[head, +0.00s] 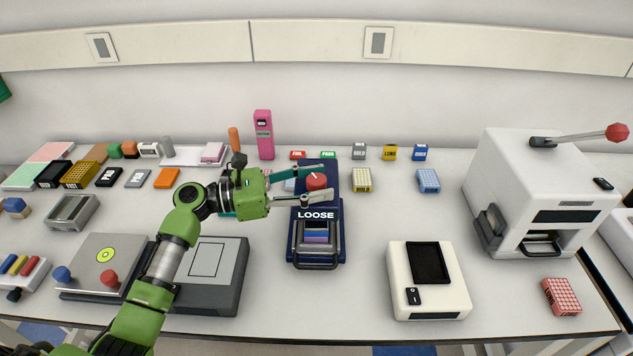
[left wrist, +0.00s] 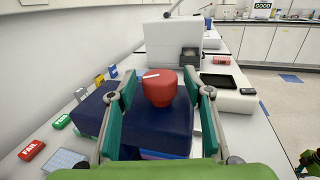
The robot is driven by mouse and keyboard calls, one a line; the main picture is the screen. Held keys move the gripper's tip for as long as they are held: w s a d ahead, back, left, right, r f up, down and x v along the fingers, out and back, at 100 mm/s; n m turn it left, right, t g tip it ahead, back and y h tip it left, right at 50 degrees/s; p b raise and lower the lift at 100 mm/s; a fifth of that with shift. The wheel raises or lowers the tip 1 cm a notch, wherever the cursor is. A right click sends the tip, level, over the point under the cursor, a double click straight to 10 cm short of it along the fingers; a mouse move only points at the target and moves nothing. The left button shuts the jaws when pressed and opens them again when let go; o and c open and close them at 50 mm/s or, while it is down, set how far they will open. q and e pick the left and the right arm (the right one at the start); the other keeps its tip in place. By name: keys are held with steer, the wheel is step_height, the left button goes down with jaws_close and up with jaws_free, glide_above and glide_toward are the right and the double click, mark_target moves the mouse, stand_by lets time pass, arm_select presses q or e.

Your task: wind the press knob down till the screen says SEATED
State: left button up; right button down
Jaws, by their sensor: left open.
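The dark blue press (head: 339,240) stands on the bench with its screen (head: 316,215) reading LOOSE. The red press knob (head: 316,182) is on its top, with a white mark on it. It also shows in the left wrist view (left wrist: 159,90), above the blue press body (left wrist: 115,120). My left gripper (head: 322,183) is open, with one finger on each side of the knob. In the left wrist view its fingers (left wrist: 166,88) flank the knob, with visible gaps on both sides. My right gripper does not show clearly in either view.
A cream device (head: 455,295) and a large white machine with a red-ended lever (head: 540,190) stand to the right. A grey flat device (head: 225,275) lies under my left arm.

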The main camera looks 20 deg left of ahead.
arm_select(q)
steer(key=v, duration=1.1)
steer(key=shift+s+a, duration=0.2)
steer(key=shift+a, duration=0.1)
